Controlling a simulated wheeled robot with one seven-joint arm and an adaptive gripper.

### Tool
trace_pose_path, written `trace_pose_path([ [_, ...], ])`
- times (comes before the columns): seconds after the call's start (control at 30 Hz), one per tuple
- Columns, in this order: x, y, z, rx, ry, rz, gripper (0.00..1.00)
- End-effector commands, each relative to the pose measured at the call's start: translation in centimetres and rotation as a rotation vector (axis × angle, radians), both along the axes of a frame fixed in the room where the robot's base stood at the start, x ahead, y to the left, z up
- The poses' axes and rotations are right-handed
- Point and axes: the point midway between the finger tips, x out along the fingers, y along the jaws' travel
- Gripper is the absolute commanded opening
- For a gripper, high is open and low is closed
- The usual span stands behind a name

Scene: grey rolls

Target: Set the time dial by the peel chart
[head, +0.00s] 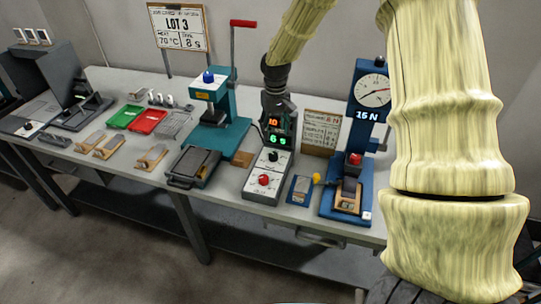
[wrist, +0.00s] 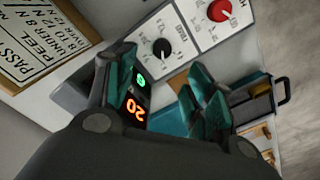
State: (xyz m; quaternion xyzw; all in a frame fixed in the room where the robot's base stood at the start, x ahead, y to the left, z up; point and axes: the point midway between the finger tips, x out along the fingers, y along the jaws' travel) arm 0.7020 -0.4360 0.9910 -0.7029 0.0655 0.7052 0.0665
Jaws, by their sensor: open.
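The control box (head: 262,188) stands on the bench with a black time dial (head: 273,157) and a red heat dial (head: 264,180). In the wrist view the time dial (wrist: 161,48) shows beyond the fingertips, with the red heat dial (wrist: 220,10) further off. Its display shows a green 6 s and orange digits, partly hard to read.
A blue peel tester (head: 366,110) reading about 15 N stands right of the box. A teal press (head: 219,130) with a red lever stands left. A lot board (head: 180,27) gives heat 70 °C and time 8 s. Green and red trays (head: 147,122) lie further left.

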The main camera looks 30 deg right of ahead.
Motion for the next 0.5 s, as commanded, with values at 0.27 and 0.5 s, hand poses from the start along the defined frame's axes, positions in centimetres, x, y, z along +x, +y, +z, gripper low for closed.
trace_pose_path([
  [0.27,0.3,0.5,-1.5,0.0,0.0,0.008,0.53],
  [0.5,0.2,0.4,-4.5,0.0,0.002,0.006,0.53],
])
